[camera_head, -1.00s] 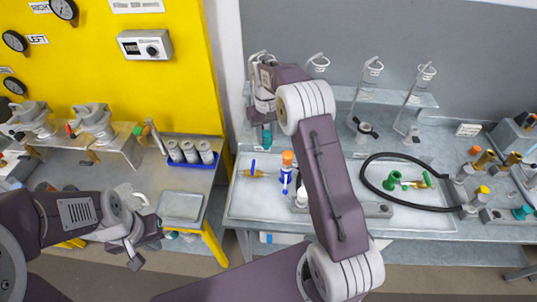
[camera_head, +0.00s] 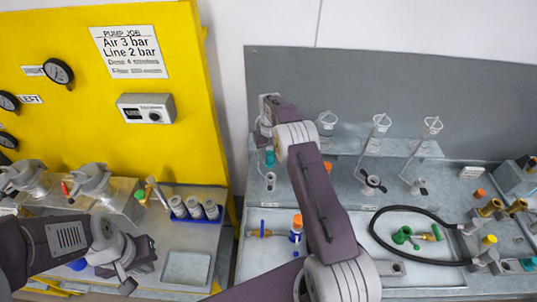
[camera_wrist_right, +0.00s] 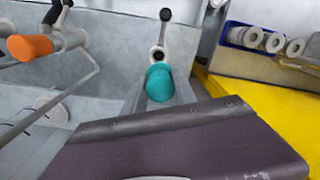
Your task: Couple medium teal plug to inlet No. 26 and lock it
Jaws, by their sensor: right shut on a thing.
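The teal plug (camera_head: 269,157) hangs upright under my right gripper (camera_head: 268,130), which is shut on it at the back left of the grey bench. In the right wrist view the plug (camera_wrist_right: 158,83) shows beyond my purple gripper housing. A grey fitting with a dark round opening (camera_wrist_right: 158,55) and a black-tipped lever lies beside the plug in that view. A fitting (camera_head: 270,180) stands below the plug in the head view; the two look apart. No inlet number is legible. My left gripper (camera_head: 128,272) is at the lower left, its jaw opening unclear.
More lever fittings (camera_head: 372,182) and wire holders (camera_head: 380,122) stand along the bench's back. A black hose (camera_head: 410,262) loops around green and brass parts at right. The blue rack (camera_head: 194,208) holds grey cylinders.

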